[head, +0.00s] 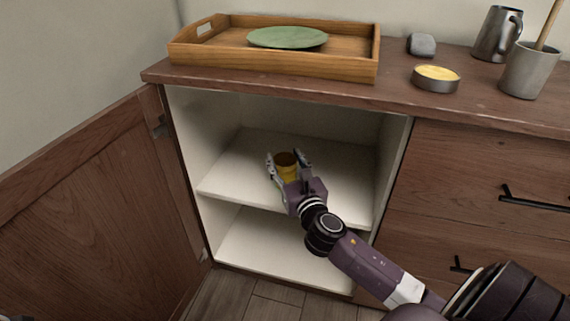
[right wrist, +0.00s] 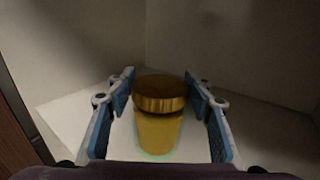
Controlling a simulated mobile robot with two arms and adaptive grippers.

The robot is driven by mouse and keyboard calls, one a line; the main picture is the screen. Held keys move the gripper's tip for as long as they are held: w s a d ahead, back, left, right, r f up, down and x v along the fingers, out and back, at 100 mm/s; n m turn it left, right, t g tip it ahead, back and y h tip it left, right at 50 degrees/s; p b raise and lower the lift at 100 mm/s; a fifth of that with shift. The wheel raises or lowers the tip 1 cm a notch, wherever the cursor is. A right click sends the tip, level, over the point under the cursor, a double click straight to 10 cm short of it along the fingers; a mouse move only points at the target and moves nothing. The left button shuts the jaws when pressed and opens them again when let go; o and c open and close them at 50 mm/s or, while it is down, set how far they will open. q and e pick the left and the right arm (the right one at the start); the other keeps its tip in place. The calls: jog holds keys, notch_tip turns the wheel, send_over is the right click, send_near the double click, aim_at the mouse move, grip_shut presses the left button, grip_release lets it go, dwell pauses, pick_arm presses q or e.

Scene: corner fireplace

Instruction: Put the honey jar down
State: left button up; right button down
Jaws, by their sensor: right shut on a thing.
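The honey jar (head: 286,160) is golden yellow with a gold lid, inside the open cupboard, over its middle shelf (head: 235,172). My right gripper (head: 286,162) reaches in from the front right and is shut on the jar. In the right wrist view the jar (right wrist: 159,128) stands upright between the two blue-padded fingers. The fingers and palm hide part of the jar in the head view, and I cannot tell whether its base touches the shelf. My left gripper is not in view.
The cupboard door (head: 90,200) is open at the left. Bare shelf lies around the jar, and the lower shelf (head: 270,248) looks empty. A wooden tray (head: 320,66) with a green plate (head: 288,38), a candle tin (head: 436,80) and cups are on the countertop. Drawers with black handles are at right.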

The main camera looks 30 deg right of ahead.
jog(key=c, duration=1)
grip_release()
jog(key=shift+o, duration=0.2)
